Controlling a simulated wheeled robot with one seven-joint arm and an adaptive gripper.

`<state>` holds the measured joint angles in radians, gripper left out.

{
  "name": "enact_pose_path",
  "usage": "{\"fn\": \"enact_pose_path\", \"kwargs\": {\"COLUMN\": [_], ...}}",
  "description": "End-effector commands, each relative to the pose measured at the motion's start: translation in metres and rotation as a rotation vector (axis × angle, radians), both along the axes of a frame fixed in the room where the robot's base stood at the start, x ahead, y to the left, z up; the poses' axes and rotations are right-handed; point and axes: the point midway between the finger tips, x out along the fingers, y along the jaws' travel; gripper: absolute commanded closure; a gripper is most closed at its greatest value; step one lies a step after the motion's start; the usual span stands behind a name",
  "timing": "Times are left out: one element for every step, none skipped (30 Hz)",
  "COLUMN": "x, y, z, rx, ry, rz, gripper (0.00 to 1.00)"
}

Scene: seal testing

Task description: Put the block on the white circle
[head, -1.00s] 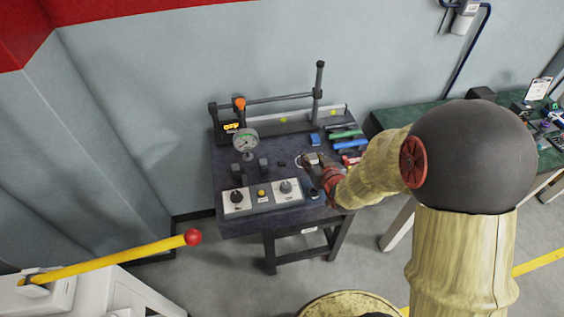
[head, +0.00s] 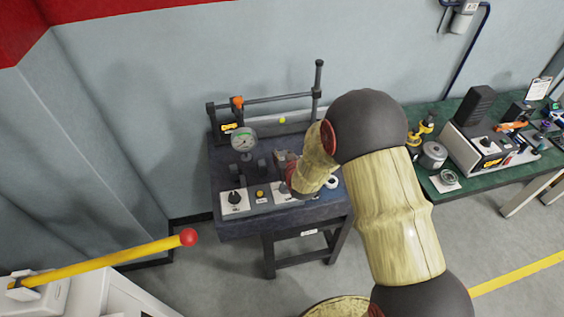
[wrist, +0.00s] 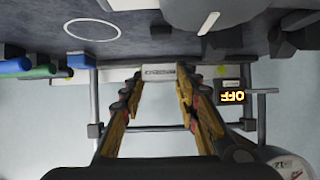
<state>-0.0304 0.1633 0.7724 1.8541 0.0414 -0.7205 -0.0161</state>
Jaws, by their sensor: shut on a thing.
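My gripper (head: 284,168) is over the dark table, between the gauge and the right-hand side. In the wrist view its two fingers (wrist: 160,76) stand apart, shut on a small pale block (wrist: 158,73) that seems to show between the tips. Its outline merges with the pale rail behind, so its edges are unclear. The white circle (wrist: 92,30) is a thin ring outline on the dark tabletop, left of the fingers in the wrist view, apart from them and empty.
A pressure gauge (head: 243,139) and a control panel with knobs (head: 235,200) stand on the table's left part. A lit OFF display (wrist: 232,97) is by the rear rail. Blue (wrist: 15,66) and green (wrist: 40,71) pieces lie beside the circle. A green bench (head: 450,205) stands right.

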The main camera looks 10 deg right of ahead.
Motion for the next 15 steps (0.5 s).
{"fn": "enact_pose_path", "kwargs": {"x": [0.003, 0.005, 0.005, 0.005, 0.005, 0.005, 0.005, 0.005, 0.005, 0.005, 0.005, 0.005, 0.005, 0.005, 0.005], "y": [0.003, 0.005, 0.004, 0.004, 0.004, 0.004, 0.004, 0.004, 0.004, 0.004, 0.004, 0.004, 0.004, 0.004, 0.004], "z": [-0.006, -0.01, -0.018, -0.023, -0.028, -0.033, -0.035, -0.036, -0.035, -0.035, -0.034, -0.034, -0.034, -0.034, -0.034], "rx": [0.0, 0.0, 0.0, 0.0, 0.0, 0.0, 0.0, 0.0, 0.0, 0.0, 0.0, 0.0, 0.0, 0.0, 0.0], "ry": [0.0, 0.001, 0.002, 0.002, 0.002, 0.002, 0.002, 0.001, -0.001, -0.001, -0.001, -0.001, -0.001, -0.001, -0.001], "rz": [0.001, 0.001, 0.001, 0.001, 0.001, 0.001, 0.0, 0.0, 0.0, 0.001, 0.001, 0.001, 0.001, 0.001, 0.001], "gripper": [1.0, 1.0, 1.0, 1.0, 1.0, 1.0, 1.0, 1.0, 1.0, 1.0, 1.0, 1.0, 1.0, 1.0, 1.0]}}
